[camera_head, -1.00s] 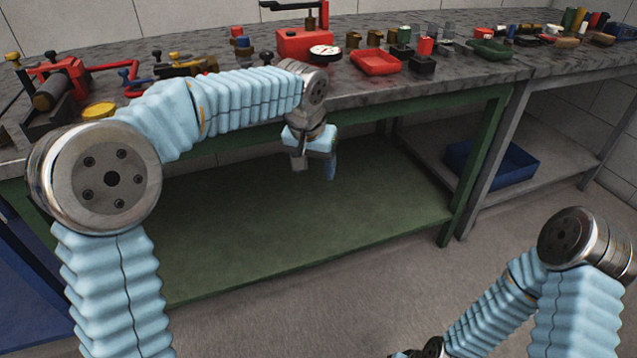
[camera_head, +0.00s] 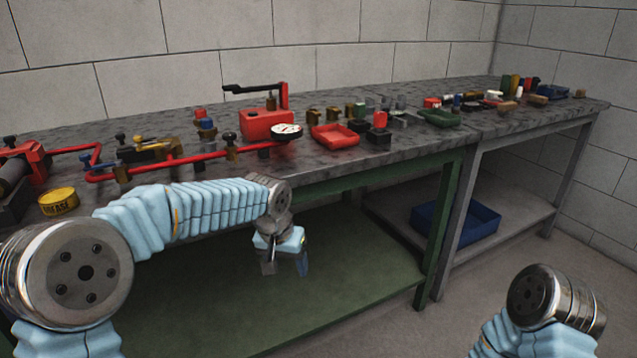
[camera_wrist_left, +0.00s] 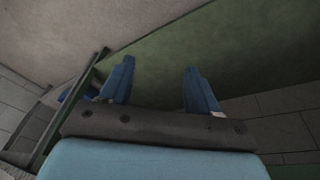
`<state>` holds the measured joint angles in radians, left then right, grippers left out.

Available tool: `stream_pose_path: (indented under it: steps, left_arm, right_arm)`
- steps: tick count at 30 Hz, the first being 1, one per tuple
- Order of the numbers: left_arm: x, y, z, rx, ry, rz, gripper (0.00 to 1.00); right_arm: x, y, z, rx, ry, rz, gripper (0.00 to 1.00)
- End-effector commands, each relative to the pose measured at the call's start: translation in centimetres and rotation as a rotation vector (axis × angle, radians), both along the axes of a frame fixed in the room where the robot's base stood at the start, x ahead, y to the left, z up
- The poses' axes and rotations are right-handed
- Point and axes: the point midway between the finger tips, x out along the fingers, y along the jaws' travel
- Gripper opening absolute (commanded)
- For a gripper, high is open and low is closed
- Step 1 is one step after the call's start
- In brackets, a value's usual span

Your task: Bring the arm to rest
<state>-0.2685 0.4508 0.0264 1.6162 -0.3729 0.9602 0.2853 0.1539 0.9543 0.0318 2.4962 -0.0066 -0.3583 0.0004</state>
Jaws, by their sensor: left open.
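My left arm comes in from the left in the head view, in a pale blue ribbed sleeve. Its gripper (camera_head: 286,266) hangs down in front of the bench's edge, above the green lower shelf (camera_head: 330,290). The left wrist view shows the two blue fingers (camera_wrist_left: 158,88) spread apart with nothing between them. The green shelf shows beyond them. My right arm shows only in part at the lower right of the head view; its gripper is out of the picture.
The grey workbench top (camera_head: 350,165) carries a red pump (camera_head: 266,124), a red tray (camera_head: 335,135), a yellow grease tin (camera_head: 58,201), red piping and several small parts. A blue crate (camera_head: 455,222) stands on the lower shelf at right. Open floor lies in front.

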Motion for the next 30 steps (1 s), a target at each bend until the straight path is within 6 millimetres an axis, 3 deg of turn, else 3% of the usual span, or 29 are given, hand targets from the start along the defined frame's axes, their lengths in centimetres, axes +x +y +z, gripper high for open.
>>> stream_pose_path:
  steps: [4,7,9,12,15,18,21,30]
  left_arm:
    - [-1.2,-0.8,-7.6,-0.054,0.058,-0.016,0.61]
    - [-4.0,-1.4,-15.5,-0.129,0.111,-0.012,0.61]
    - [-7.0,-1.7,-21.0,-0.186,0.147,0.013,0.61]
    - [-12.3,-1.8,-27.3,-0.253,0.189,0.074,0.61]
    - [-17.8,-1.6,-31.5,-0.293,0.217,0.148,0.61]
    - [-22.1,-1.2,-33.7,-0.305,0.232,0.207,0.61]
    - [-24.6,-0.9,-34.5,-0.306,0.238,0.244,0.61]
    - [-25.4,-0.8,-34.7,-0.303,0.237,0.256,0.61]
  right_arm:
    - [0.0,0.0,0.0,0.0,0.0,0.0,0.0]
    - [0.0,0.0,0.0,0.0,0.0,0.0,0.0]
    - [0.0,0.0,0.0,0.0,0.0,0.0,0.0]
    - [0.0,0.0,0.0,0.0,0.0,0.0,0.0]
    - [0.0,0.0,0.0,0.0,0.0,0.0,0.0]
    - [0.0,0.0,0.0,0.0,0.0,0.0,0.0]
    - [0.0,0.0,0.0,0.0,0.0,0.0,0.0]
    - [0.0,0.0,0.0,0.0,0.0,0.0,0.0]
